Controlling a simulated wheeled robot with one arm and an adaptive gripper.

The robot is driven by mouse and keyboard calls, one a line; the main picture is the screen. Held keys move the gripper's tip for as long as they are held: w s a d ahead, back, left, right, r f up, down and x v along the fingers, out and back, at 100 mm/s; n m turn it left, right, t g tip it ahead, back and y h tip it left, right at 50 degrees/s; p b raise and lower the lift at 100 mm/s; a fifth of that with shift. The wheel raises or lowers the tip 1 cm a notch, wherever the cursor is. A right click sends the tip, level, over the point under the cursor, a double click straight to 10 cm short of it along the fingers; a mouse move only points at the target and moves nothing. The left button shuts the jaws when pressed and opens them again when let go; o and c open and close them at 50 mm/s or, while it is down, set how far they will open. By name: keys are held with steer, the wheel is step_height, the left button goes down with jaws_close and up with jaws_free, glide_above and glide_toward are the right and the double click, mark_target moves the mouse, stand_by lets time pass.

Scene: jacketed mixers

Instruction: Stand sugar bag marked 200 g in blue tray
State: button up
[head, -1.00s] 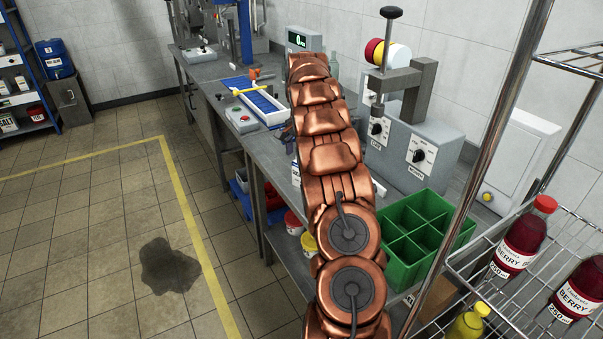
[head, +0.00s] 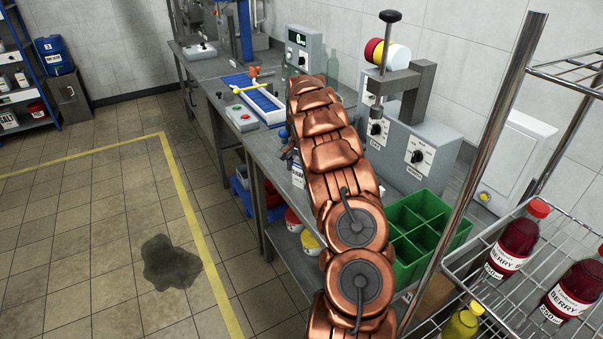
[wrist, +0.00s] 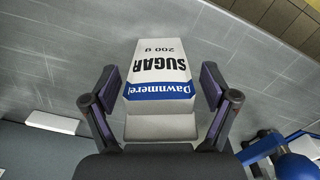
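The sugar bag (wrist: 158,75) is white with a blue band; its label reads "SUGAR 200 g" and appears upside down in the wrist view. My gripper (wrist: 160,98) is open, with one dark finger on each side of the bag and a gap at both sides. In the head view my arm hides most of the gripper, and part of a white labelled pack (head: 298,176) shows beside it. I cannot tell whether the bag stands fully upright.
A green divided crate (head: 425,238) stands at the bench's near end, by a grey machine (head: 411,150). A wire rack with berry bottles (head: 517,240) is at right. A blue container (head: 242,197) sits low under the bench. A blue rounded object (wrist: 296,166) is right of my gripper.

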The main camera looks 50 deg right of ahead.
steer(key=c, duration=1.4)
steer(key=shift+o, duration=0.2)
steer(key=shift+r, duration=0.1)
